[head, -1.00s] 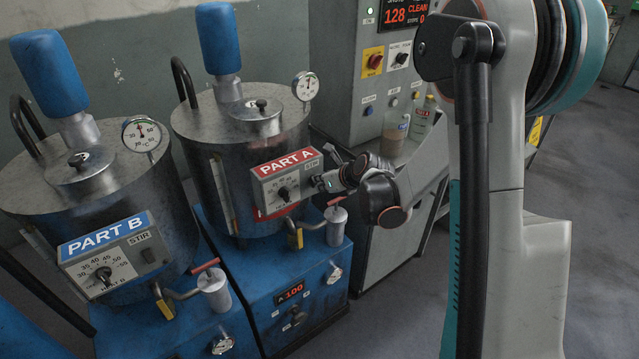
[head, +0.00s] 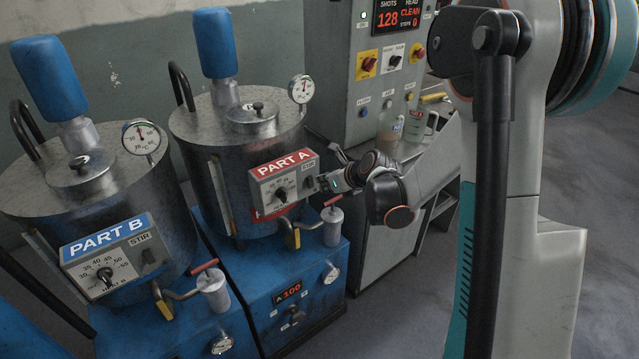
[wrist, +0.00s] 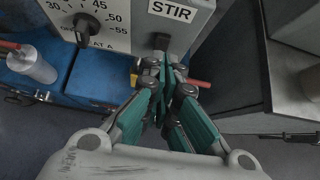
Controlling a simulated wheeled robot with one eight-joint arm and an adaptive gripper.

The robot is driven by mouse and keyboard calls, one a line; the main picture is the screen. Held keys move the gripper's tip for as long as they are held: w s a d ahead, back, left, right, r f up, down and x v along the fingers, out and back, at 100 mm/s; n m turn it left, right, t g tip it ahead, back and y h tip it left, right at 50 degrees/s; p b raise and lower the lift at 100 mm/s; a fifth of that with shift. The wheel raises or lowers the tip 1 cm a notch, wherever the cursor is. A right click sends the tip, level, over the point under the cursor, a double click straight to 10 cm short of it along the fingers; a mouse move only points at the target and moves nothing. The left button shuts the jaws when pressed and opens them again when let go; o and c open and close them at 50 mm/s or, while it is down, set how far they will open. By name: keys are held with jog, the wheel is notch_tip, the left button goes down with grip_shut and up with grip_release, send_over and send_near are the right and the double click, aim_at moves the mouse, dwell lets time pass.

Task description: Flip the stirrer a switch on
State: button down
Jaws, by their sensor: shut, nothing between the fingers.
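The Part A control box (head: 283,180) is grey with a red label, on the front of the right-hand steel tank. Its STIR label (wrist: 172,10) is at the top of the wrist view. The stirrer A switch (wrist: 161,41) shows only as a small dark piece under that label, mostly hidden behind my fingertips. My gripper (wrist: 163,62) is shut and empty, its fingertips at or just in front of the switch; I cannot tell whether they touch. In the head view my gripper (head: 322,183) is at the box's right end. The switch's position cannot be read.
The heat A knob (wrist: 88,30) is left of my fingers. Below are a red-handled valve (head: 333,201) and a silver cup (head: 333,226). The Part B box (head: 112,254) is on the left tank. A grey machine cabinet (head: 385,75) stands behind, right of the tank.

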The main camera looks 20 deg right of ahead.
jog(key=s+d+r+p, duration=0.1)
jog(key=s+r+p, duration=0.2)
jog(key=s+r, duration=0.2)
notch_tip(320, 180, up, 4)
jog(key=shift+s+d+f, duration=0.2)
jog(key=shift+s+d, duration=0.2)
